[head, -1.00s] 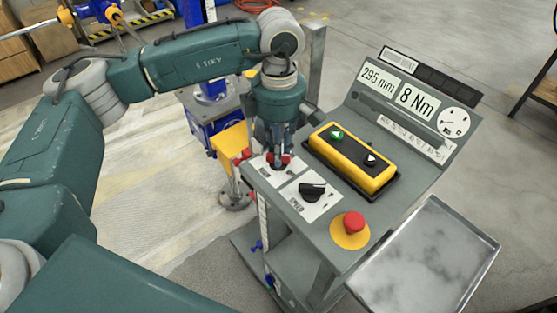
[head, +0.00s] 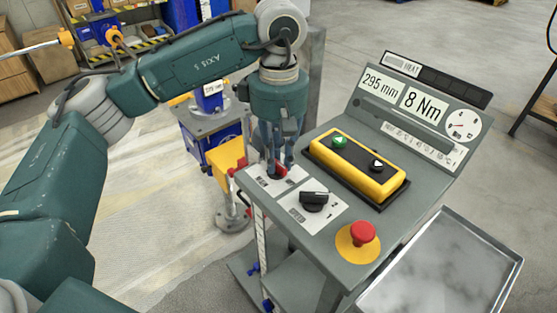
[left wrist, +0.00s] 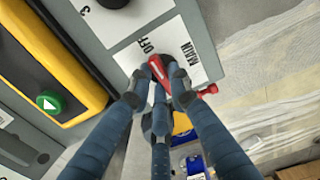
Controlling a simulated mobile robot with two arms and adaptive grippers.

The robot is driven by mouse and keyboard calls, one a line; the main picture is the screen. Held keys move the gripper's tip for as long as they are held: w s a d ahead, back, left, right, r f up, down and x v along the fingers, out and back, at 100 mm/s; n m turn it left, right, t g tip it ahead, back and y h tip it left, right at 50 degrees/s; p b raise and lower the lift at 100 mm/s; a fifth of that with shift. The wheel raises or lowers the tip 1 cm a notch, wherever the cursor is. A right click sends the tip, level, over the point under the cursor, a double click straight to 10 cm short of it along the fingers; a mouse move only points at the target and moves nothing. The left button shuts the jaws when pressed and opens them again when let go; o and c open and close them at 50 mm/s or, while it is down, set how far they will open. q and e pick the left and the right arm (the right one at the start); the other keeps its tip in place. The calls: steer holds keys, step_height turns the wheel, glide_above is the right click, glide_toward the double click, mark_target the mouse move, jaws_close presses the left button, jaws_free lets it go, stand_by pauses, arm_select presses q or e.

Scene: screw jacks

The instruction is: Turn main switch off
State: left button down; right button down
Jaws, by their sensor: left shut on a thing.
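The main switch (left wrist: 158,72) is a small red handle on a white plate marked MAIN (left wrist: 188,52) and OFF. In the left wrist view its upper end lies close to the word OFF. My left gripper (left wrist: 156,84) is shut on the red handle, with dark fingers on both sides that hide part of it. In the head view my left gripper (head: 277,170) points down at the panel's far left corner, and only a bit of red shows there. My right gripper is not in view.
The grey panel (head: 330,235) also carries a black speed knob (head: 314,199), a yellow button box (head: 357,166) and a red emergency stop (head: 362,232). A metal tray (head: 440,270) sits at the right. A yellow and blue jack (head: 228,152) stands behind the panel.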

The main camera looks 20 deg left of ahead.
mark_target(278, 161)
arm_select(q)
steer(key=shift+w+r, duration=0.1)
steer(key=shift+r, duration=0.1)
stand_by(0.4)
steer(key=c, duration=1.6)
jaws_free()
steer(key=shift+f, duration=0.1)
step_height(278, 161, up, 12)
steer(key=shift+f, duration=0.1)
